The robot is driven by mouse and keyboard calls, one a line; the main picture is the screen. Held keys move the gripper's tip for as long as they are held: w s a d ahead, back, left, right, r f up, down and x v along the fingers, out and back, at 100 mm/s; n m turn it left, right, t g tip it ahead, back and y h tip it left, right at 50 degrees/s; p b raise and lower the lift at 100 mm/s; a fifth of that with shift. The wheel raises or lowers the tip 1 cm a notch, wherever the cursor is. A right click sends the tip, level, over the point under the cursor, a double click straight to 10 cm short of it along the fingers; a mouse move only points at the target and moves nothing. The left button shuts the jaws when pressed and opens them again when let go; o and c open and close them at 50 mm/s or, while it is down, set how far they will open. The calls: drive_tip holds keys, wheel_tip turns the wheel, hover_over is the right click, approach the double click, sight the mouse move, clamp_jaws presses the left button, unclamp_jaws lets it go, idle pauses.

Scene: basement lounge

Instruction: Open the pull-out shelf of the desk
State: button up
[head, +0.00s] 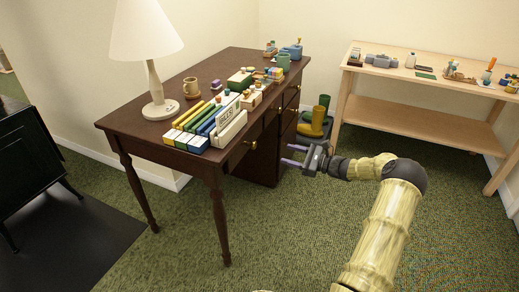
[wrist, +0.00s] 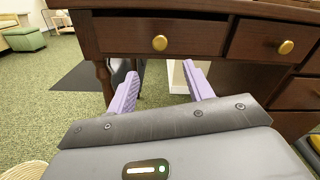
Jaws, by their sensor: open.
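The dark brown wooden desk (head: 140,128) stands against the wall in the head view. In the wrist view its front (wrist: 210,10) fills the top. The knob also shows in the head view (head: 252,144). My gripper (head: 288,156) is open and empty in front of the desk. In the wrist view its purple fingers (wrist: 161,74) point at the desk, below the knob and apart from it.
A second drawer (wrist: 262,40) with a brass knob is at the right. A light wooden table (head: 425,101) is at the back right. Green carpet before the desk is clear.

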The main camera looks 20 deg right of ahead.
sight(256, 146)
drive_tip(key=b+x, duration=0.2)
drive_tip(key=x, duration=1)
drive_tip(key=shift+w+a+f+b, duration=0.1)
drive_tip(key=shift+w+a+b, duration=0.05)
drive_tip(key=shift+b, duration=0.25)
drive_tip(key=shift+c, duration=0.2)
clamp_jaws()
